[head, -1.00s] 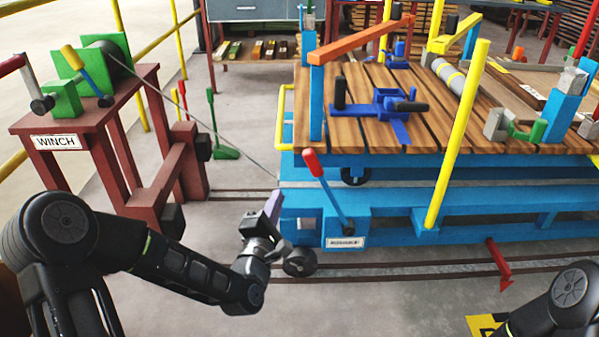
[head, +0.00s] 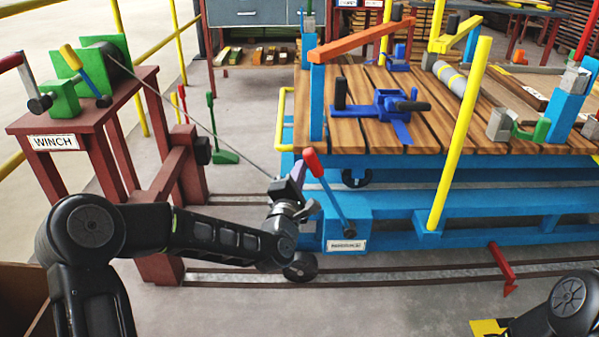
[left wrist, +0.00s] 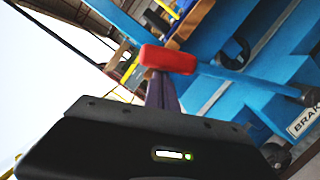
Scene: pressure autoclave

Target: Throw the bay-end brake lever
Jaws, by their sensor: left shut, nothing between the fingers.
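The brake lever stands at the near left end of the blue trolley (head: 470,215), with a red grip (head: 313,162) and a blue shaft (head: 332,200) leaning up to the left. A small label plate (head: 346,246) sits below its pivot. My left gripper (head: 297,172) is shut and empty, just left of the red grip. In the left wrist view the red grip (left wrist: 168,60) lies right at the tips of the purplish fingers (left wrist: 162,92); I cannot tell whether they touch. Part of a plate reading "BRAK" (left wrist: 305,122) shows there. My right gripper is out of view.
The red winch stand (head: 90,110) is at the left, its cable (head: 200,125) running to the trolley end. A yellow post (head: 460,130) rises right of the lever. Rails (head: 400,272) cross the floor below.

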